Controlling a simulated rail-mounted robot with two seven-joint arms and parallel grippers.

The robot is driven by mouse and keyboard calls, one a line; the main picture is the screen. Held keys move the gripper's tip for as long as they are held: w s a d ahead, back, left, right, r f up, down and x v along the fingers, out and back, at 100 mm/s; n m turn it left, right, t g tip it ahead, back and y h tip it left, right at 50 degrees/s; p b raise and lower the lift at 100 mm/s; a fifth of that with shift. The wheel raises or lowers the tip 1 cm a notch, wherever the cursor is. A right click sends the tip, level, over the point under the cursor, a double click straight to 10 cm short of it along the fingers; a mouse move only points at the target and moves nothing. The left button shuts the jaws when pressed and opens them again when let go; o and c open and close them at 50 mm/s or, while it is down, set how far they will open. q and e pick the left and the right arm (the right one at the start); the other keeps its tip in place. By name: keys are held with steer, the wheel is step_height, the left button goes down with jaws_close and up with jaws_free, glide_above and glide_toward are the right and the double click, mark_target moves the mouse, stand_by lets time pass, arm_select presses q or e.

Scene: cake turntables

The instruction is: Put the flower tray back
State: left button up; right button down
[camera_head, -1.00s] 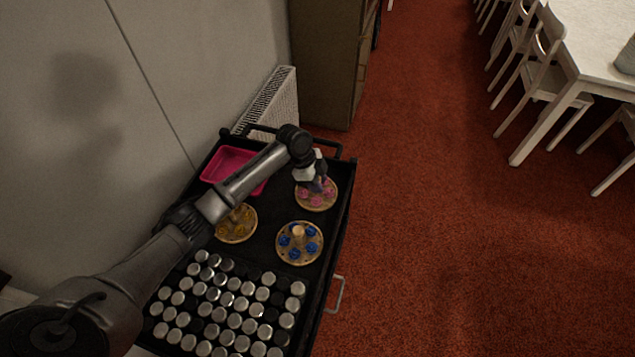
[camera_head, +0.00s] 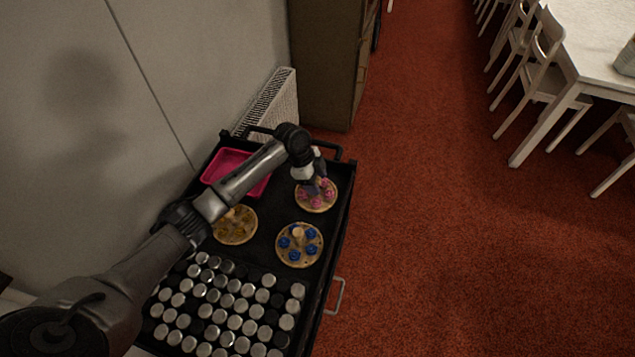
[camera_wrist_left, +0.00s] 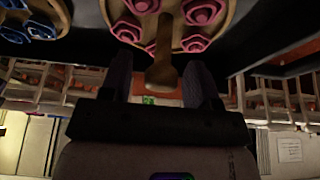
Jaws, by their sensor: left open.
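A round wooden flower tray with pink flowers (camera_head: 316,204) sits on the black cart at its far right. My left gripper (camera_head: 322,187) is right over it. In the left wrist view the pink tray (camera_wrist_left: 200,42) shows with its wooden knob (camera_wrist_left: 161,72) between the open fingers (camera_wrist_left: 162,80); I cannot tell whether they touch it. A tray with blue flowers (camera_head: 299,259) and one with yellow flowers (camera_head: 236,236) stand nearer on the cart. The blue tray also shows in the left wrist view (camera_wrist_left: 58,10). My right gripper is not in view.
A pink bin (camera_head: 222,163) lies at the cart's back left, partly behind my arm. Several silver-lidded jars (camera_head: 214,293) fill the near end of the black cart (camera_head: 268,262). A wall stands left, a cabinet (camera_head: 327,65) behind. Red carpet on the right is open.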

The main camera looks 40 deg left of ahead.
arm_select(q)
steer(key=p+v, duration=0.2)
steer(key=v, duration=0.9)
steer(key=shift+w+d, duration=0.1)
